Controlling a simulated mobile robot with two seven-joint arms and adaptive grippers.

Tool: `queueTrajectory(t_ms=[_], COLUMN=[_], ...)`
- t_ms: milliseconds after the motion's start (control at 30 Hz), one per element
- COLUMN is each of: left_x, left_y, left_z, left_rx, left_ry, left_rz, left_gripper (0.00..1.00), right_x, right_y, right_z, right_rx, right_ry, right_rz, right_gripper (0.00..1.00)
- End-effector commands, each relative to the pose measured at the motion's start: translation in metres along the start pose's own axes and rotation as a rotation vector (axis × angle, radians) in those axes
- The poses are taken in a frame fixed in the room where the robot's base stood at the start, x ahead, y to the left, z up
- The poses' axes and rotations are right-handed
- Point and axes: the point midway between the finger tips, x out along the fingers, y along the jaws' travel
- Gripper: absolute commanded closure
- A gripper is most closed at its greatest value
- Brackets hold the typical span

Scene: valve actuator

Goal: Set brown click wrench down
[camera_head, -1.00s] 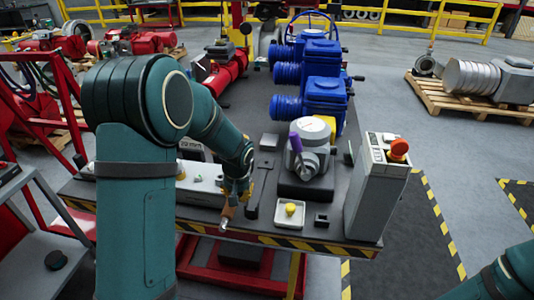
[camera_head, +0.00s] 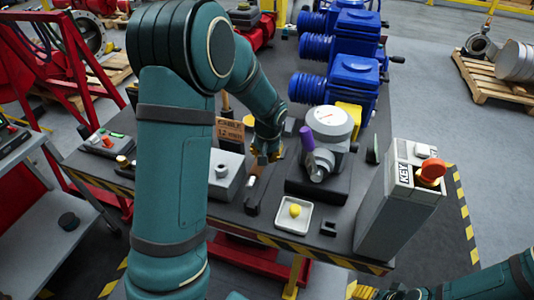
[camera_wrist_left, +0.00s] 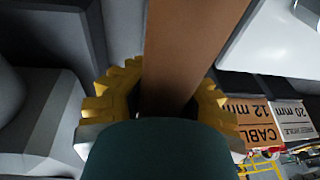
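The brown click wrench (camera_wrist_left: 185,45) fills the middle of the left wrist view, between the yellow finger pads of my left gripper (camera_wrist_left: 165,98). The pads close in on both sides of its brown handle. In the head view my left gripper (camera_head: 266,158) is over the table, left of the grey valve actuator. A short brown and silver end of the wrench (camera_head: 253,174) shows below it; most of the wrench is hidden. Whether it touches the table I cannot tell. My right gripper (camera_head: 402,293) shows only partly at the bottom edge.
The grey actuator (camera_head: 330,125) with a purple handle (camera_head: 307,139) stands right of my left gripper. A white tray (camera_head: 280,218) holds a yellow knob. A black tool (camera_head: 253,207) lies in front. A grey box (camera_head: 226,178) and cable signs (camera_head: 229,130) stand left. A key-switch pedestal (camera_head: 385,225) stands right.

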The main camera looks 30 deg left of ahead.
Motion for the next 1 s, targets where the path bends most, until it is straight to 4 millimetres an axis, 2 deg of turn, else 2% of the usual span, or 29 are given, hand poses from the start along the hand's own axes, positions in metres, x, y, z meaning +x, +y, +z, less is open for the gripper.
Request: queueTrajectory(t_ms=[267, 633, 1000], left_x=[0.005, 0.033, 0.056], left_y=[0.001, 0.004, 0.006], left_z=[0.0, 0.005, 0.009], left_rx=[0.0, 0.0, -0.001], left_ry=[0.007, 0.006, 0.007], left_rz=[0.001, 0.0, 0.001], left_gripper=[1.0, 1.0, 1.0], right_x=[0.005, 0.024, 0.041], right_y=[0.002, 0.009, 0.015], right_z=[0.002, 0.01, 0.008], right_rx=[-0.001, -0.006, -0.008], right_ry=[-0.003, -0.021, -0.012], right_rz=[0.0, -0.002, -0.002], right_gripper=[0.42, 0.42, 0.42])
